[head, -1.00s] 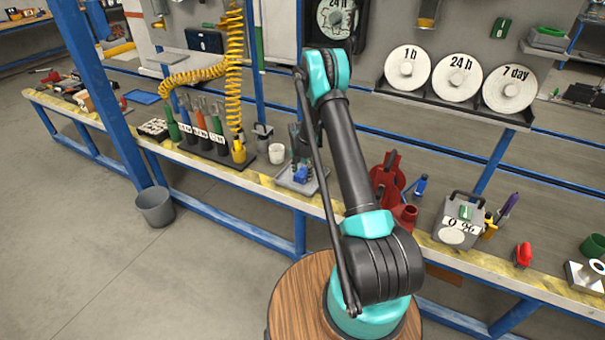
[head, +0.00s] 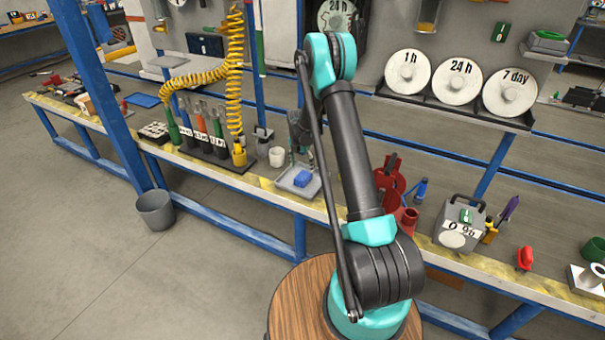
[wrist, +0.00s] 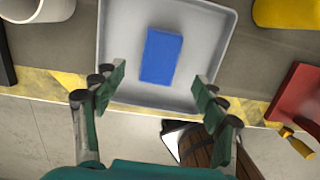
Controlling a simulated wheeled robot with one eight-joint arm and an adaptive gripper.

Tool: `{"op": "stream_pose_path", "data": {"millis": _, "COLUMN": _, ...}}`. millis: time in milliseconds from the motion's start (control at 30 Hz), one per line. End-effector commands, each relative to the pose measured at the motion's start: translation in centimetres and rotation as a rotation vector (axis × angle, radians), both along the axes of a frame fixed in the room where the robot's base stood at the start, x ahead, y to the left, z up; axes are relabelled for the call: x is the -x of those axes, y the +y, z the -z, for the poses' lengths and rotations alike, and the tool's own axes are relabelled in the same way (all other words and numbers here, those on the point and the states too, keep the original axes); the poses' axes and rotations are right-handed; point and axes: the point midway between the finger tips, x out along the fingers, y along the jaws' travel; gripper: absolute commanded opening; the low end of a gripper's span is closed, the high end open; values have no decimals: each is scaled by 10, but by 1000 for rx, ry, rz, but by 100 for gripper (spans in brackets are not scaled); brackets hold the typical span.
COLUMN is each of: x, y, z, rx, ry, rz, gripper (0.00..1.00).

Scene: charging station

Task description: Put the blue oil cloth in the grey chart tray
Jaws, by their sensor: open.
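The blue oil cloth (head: 302,178), a small blue block-like piece, lies flat inside the grey chart tray (head: 283,184) on the bench. In the wrist view the cloth (wrist: 161,56) is on the tray floor, clear of the tray's (wrist: 222,28) side walls. My gripper (wrist: 158,73) is open, with one green-padded finger on each side of the cloth in the picture and nothing between them. In the head view my gripper (head: 303,153) hangs above the tray, apart from the cloth, partly beside my arm link.
A white cup (head: 277,156) stands left of the tray, and a red object (head: 388,183) stands to the right. A grey box (head: 461,224) sits further right. The bench's striped front edge is close.

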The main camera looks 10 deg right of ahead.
Motion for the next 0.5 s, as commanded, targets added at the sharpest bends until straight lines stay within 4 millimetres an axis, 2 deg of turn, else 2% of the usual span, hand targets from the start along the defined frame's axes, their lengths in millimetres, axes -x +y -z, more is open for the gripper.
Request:
{"op": "stream_pose_path", "data": {"millis": 33, "x": 1, "y": 1, "z": -10, "rx": 0, "ry": 0, "rz": 0, "gripper": 72}}
{"op": "stream_pose_path", "data": {"millis": 200, "x": 3, "y": 3, "z": -35, "rx": 0, "ry": 0, "rz": 0, "gripper": 72}}
{"op": "stream_pose_path", "data": {"millis": 400, "x": 6, "y": 3, "z": -50, "rx": -1, "ry": -2, "rz": 10, "gripper": 72}}
{"op": "stream_pose_path", "data": {"millis": 500, "x": 15, "y": 1, "z": -63, "rx": -11, "ry": -14, "rz": 72, "gripper": 72}}
